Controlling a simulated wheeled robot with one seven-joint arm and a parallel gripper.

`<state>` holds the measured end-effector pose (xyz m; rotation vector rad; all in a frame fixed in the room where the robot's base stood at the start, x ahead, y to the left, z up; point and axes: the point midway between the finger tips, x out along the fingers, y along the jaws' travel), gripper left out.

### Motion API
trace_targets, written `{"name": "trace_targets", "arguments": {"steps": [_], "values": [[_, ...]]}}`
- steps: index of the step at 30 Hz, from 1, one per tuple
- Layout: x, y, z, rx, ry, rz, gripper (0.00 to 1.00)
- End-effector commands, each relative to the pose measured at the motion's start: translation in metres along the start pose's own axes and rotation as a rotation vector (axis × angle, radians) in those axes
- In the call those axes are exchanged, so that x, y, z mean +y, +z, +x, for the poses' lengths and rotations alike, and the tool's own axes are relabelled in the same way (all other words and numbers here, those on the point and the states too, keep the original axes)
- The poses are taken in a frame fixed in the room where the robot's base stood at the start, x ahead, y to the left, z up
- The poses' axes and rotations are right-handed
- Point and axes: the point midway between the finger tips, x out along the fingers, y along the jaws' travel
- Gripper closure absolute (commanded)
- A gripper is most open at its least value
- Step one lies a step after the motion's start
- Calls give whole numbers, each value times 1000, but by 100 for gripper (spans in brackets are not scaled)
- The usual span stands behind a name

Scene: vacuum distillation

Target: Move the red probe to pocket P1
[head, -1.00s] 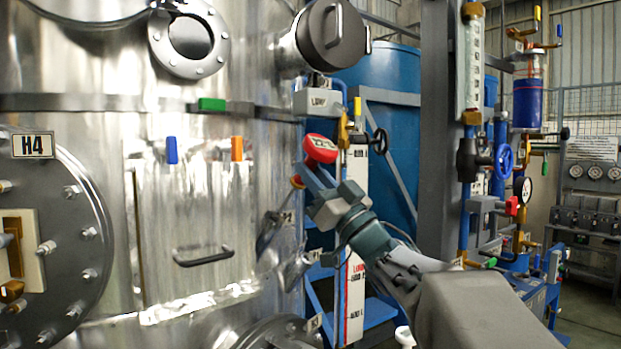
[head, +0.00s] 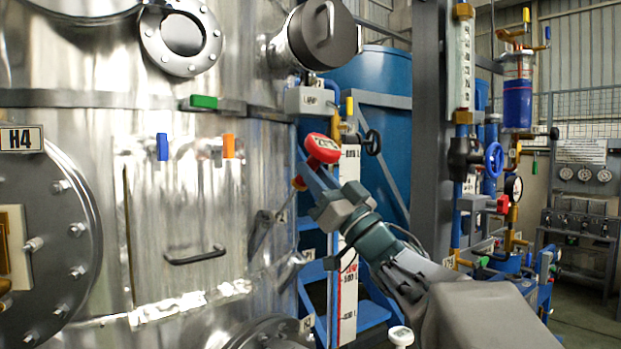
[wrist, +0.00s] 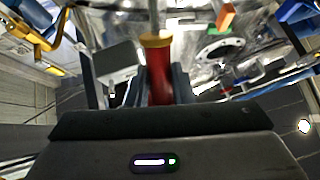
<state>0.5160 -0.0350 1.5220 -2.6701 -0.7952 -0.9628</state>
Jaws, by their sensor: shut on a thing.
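The red probe (head: 322,148) has a round red head with a pale display, seen in the head view in front of the gap right of the shiny steel vessel. My gripper (head: 312,178) is shut on it. In the wrist view the probe's red body (wrist: 159,85) stands between the two dark fingers (wrist: 158,90), with a yellow collar and a thin metal rod beyond. The probe appears held in the air, apart from the vessel.
The steel vessel (head: 190,215) fills the left, with a blue handle (head: 162,147), an orange handle (head: 228,146), a green one (head: 204,102) and a black grab handle (head: 195,256). A grey post (head: 432,130) and valved piping (head: 493,160) stand right. Floor shows at far right.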

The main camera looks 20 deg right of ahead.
Motion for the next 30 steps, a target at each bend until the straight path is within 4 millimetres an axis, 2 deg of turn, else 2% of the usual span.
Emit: {"name": "trace_targets", "arguments": {"steps": [30], "values": [[0, -18, -37, 1, 0, -1, 100]]}}
